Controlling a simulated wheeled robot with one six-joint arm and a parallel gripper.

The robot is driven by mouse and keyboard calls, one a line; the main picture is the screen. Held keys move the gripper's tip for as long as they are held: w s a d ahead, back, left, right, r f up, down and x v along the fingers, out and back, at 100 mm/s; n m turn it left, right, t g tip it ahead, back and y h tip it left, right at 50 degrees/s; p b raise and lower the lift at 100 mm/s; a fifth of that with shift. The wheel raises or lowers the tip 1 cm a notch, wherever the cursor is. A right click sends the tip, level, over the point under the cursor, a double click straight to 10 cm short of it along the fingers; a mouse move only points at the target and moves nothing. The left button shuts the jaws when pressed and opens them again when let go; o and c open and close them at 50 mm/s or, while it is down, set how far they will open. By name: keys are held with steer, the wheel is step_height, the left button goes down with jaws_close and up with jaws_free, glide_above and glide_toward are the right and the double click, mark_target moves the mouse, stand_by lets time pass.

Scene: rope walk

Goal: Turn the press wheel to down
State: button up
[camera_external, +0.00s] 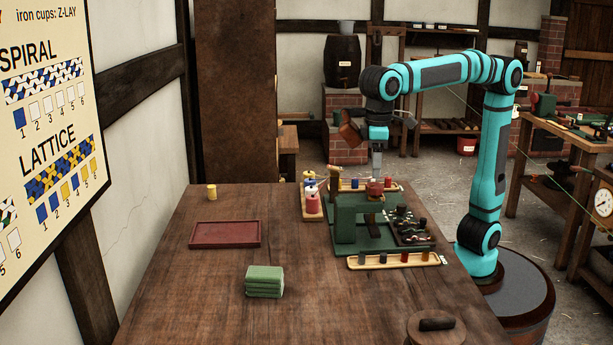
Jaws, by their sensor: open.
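A green machine (346,222) stands on the wooden table in the external view. A small reddish-brown round part (376,189) sits at its top; I cannot tell for sure whether this is the press wheel, or which way it is set. My gripper (377,170) points down just above this part. Its jaws are open and small in the picture, and I see nothing held between them. I cannot tell whether the fingertips touch the part.
Trays of small coloured pieces (396,260) lie around the machine. A red tray (225,247), green folded cloths or blocks (264,289) and a yellow spool (211,192) are at the left. A round wooden piece (450,338) is at the front right. The table's left front is clear.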

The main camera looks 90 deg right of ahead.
mark_target(375, 185)
step_height(375, 185, up, 12)
stand_by(0.4)
steer(key=shift+r, duration=0.1)
steer(key=s+d+f+t+y, duration=0.1)
steer(key=s+d+t, duration=0.3)
steer(key=d, duration=0.5)
steer(key=s+d+t+y, duration=0.1)
steer(key=d+t, duration=0.4)
steer(key=d, duration=0.3)
steer(key=s+d+f+n+t+h, duration=0.1)
steer(key=s+d+f+t+h, duration=0.1)
steer(key=s+d+t, duration=0.6)
steer(key=s+d+f, duration=0.1)
steer(key=s+d, duration=0.2)
steer(key=s, duration=0.1)
steer(key=shift+s+d+n, duration=0.25)
steer(key=shift+n, duration=0.15)
steer(key=shift+f, duration=0.1)
steer(key=shift+c, duration=0.3)
